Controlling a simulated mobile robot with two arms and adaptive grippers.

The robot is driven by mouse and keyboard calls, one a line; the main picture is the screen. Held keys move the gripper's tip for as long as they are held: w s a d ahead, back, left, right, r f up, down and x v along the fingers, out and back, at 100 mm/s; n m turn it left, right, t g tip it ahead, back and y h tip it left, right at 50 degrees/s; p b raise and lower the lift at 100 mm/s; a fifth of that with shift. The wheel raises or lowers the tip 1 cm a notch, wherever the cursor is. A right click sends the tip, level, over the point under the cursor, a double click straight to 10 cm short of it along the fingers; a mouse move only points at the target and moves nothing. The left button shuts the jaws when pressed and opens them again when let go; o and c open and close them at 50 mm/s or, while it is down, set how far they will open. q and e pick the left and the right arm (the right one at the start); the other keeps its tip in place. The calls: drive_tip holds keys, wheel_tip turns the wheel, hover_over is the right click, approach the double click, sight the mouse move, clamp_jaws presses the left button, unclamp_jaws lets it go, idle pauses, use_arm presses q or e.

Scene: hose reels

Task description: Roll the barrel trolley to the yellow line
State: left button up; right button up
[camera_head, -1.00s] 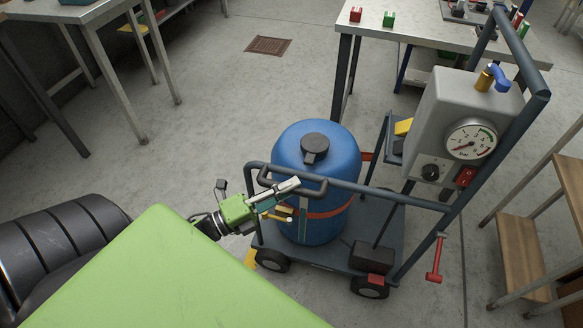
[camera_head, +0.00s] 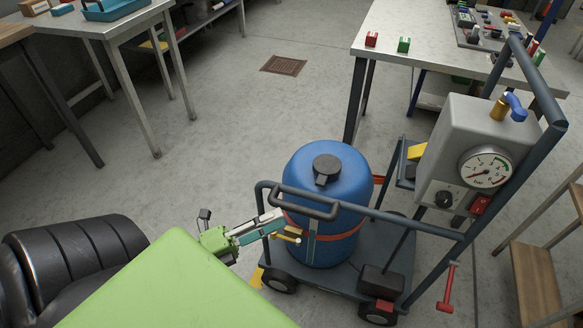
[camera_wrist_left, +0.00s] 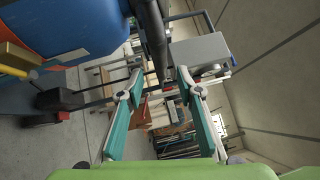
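The barrel trolley (camera_head: 345,272) stands on the floor with a strapped blue barrel (camera_head: 322,168) upright on its deck. It has a dark tubular handle (camera_head: 300,199) at the left and a grey gauge box (camera_head: 474,150) at the right. My left gripper (camera_head: 281,226) is at the handle's left end. In the left wrist view the teal fingers of this gripper (camera_wrist_left: 160,82) are apart, with a dark bar (camera_wrist_left: 154,35) showing between their tips; contact cannot be told. A small yellow patch (camera_head: 257,277) shows by the left wheel; I cannot tell whether it is the yellow line. My right gripper is not in view.
A workbench (camera_head: 425,43) with small parts stands behind the trolley. Another table (camera_head: 115,25) is at the upper left. A wooden-stepped stand (camera_head: 537,285) is close at the right. Open floor with a drain grate (camera_head: 283,65) lies between the tables.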

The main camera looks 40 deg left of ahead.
use_arm(q)
drive_tip(key=shift+v, duration=2.25)
